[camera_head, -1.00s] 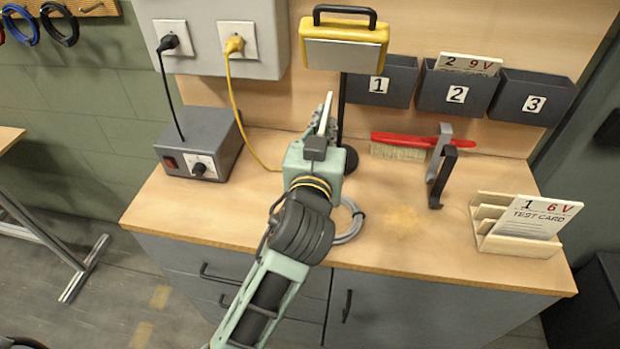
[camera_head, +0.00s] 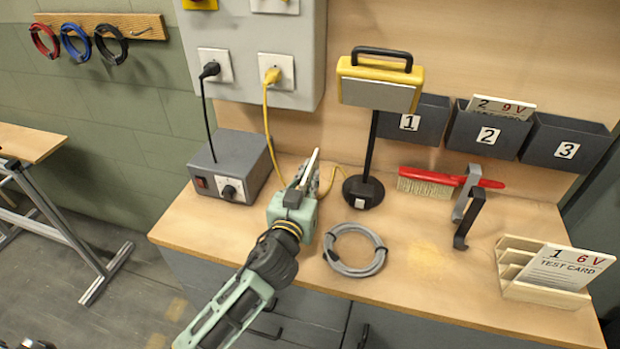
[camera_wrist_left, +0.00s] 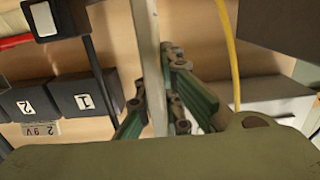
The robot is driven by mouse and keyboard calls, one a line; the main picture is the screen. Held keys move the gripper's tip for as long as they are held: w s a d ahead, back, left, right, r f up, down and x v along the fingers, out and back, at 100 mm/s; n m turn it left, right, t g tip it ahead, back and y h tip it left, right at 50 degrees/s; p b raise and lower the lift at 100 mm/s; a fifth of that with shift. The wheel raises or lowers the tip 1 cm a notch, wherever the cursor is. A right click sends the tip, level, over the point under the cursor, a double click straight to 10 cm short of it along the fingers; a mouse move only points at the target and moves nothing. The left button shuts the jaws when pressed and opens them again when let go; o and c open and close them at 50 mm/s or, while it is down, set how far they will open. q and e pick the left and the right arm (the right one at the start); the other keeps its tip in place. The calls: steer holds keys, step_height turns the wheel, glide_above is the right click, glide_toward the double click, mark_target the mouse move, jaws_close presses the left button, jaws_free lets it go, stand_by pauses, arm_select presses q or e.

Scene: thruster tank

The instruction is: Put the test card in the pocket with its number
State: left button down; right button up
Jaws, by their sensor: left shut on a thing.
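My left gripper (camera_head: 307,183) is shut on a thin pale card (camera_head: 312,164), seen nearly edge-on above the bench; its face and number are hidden. The card also shows edge-on between the fingers in the left wrist view (camera_wrist_left: 151,62). Three dark pockets hang on the back panel: pocket 1 (camera_head: 432,128), pocket 2 (camera_head: 470,140) and pocket 3 (camera_head: 548,163). A test card marked 2, 9 V (camera_head: 500,107) stands in pocket 2. A test card marked 1, 6 V (camera_head: 565,266) leans in the wooden rack (camera_head: 540,293) at right. My right gripper is not in view.
A yellow lamp (camera_head: 381,72) on a black stand is right of the gripper, left of the pockets. A grey power box (camera_head: 232,160) and yellow cord (camera_head: 269,125) are left.

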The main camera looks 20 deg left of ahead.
arm_select(q)
steer(key=c, duration=2.4)
jaws_free()
steer(key=shift+f, duration=0.15)
steer(key=o, duration=0.5)
